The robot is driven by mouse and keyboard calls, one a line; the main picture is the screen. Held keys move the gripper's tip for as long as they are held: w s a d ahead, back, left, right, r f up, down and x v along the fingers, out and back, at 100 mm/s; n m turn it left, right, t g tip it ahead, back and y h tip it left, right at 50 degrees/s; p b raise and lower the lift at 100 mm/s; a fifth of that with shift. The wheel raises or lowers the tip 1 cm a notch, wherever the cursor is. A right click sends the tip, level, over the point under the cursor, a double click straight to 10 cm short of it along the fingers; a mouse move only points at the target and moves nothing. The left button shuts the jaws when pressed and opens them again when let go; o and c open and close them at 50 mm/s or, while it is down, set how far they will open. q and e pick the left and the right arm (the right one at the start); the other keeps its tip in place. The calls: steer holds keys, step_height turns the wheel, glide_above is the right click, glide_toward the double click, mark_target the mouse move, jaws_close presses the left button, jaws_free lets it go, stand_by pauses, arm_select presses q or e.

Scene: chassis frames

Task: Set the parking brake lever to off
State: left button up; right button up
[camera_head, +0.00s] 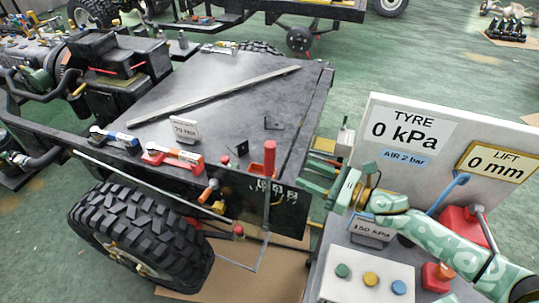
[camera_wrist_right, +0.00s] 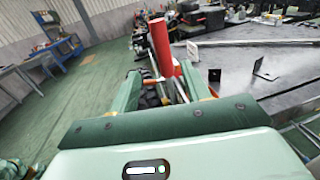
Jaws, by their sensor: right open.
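The parking brake lever appears to be the upright lever with the red grip (camera_head: 269,158) on a thin grey rod at the chassis edge. My right gripper (camera_head: 312,180) is open and empty, just right of the red grip. In the right wrist view the red grip (camera_wrist_right: 160,48) stands ahead, in line with the gap between the two green fingers (camera_wrist_right: 163,84). The fingers appear apart from it; the exact distance is hard to tell. My left gripper is not in view.
A panel reading TYRE 0 kPa (camera_head: 408,130) stands at right, above a box with coloured buttons (camera_head: 370,280). A big tyre (camera_head: 140,235) is at lower left. A flat bar (camera_head: 215,97) and red and blue tools (camera_head: 172,155) lie on the black chassis deck (camera_head: 225,75).

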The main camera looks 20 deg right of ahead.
mark_target(269, 157)
steer(key=x, duration=1.1)
steer(key=shift+w+f+p, duration=0.1)
steer(key=shift+w+p, duration=0.2)
steer(key=shift+w+a, duration=0.3)
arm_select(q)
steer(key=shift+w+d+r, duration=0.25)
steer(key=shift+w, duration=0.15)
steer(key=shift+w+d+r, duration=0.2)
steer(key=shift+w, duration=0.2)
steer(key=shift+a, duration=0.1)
